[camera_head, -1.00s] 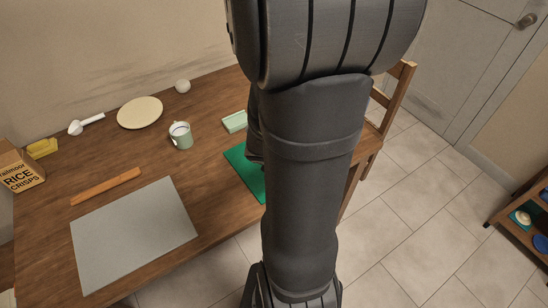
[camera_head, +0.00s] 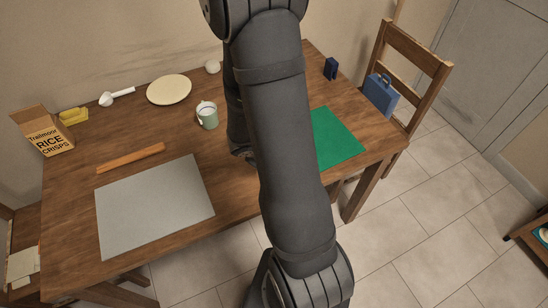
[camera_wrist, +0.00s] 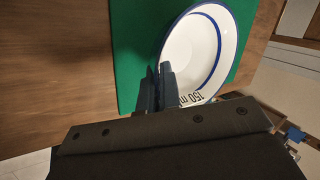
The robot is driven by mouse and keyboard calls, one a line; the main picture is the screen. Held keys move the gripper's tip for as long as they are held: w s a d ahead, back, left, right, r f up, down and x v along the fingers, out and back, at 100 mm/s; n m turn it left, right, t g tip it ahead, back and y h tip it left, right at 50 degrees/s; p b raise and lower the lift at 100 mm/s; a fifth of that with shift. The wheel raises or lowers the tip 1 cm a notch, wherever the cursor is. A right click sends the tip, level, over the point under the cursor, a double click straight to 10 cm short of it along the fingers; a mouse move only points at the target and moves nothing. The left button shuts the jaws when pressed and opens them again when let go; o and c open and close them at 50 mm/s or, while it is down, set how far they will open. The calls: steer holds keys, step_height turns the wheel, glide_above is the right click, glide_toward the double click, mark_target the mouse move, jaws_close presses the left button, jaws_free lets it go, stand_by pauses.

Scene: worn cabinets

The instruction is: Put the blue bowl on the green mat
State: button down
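The bowl (camera_wrist: 193,52) is white inside with a blue band at its rim and "150 ml" marked on it; I cannot see its outer colour. In the wrist view it lies over the green mat (camera_wrist: 133,40), but whether it touches the mat is unclear. My gripper (camera_wrist: 160,82) has its fingers close together at the bowl's near left rim, one on each side of the wall. In the head view the green mat (camera_head: 335,138) is at the table's right end, partly behind my arm. There my arm hides the bowl and gripper.
On the wooden table (camera_head: 75,222) are a grey mat (camera_head: 155,208), a cup (camera_head: 208,118), a cream plate (camera_head: 169,89), a cereal box (camera_head: 45,132) and an orange-brown strip (camera_head: 130,158). A dark blue box (camera_head: 331,68) stands beyond the green mat. A chair (camera_head: 425,62) holds a blue case (camera_head: 380,97).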

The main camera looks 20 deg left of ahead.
steer(key=shift+f, duration=1.4)
steer(key=shift+f, duration=0.1)
steer(key=c, duration=1.6)
jaws_free()
steer(key=shift+c, duration=0.2)
steer(key=shift+s+r, duration=0.1)
steer(key=shift+r, duration=0.3)
steer(key=v, duration=1.1)
steer(key=shift+s, duration=0.2)
steer(key=shift+w, duration=0.1)
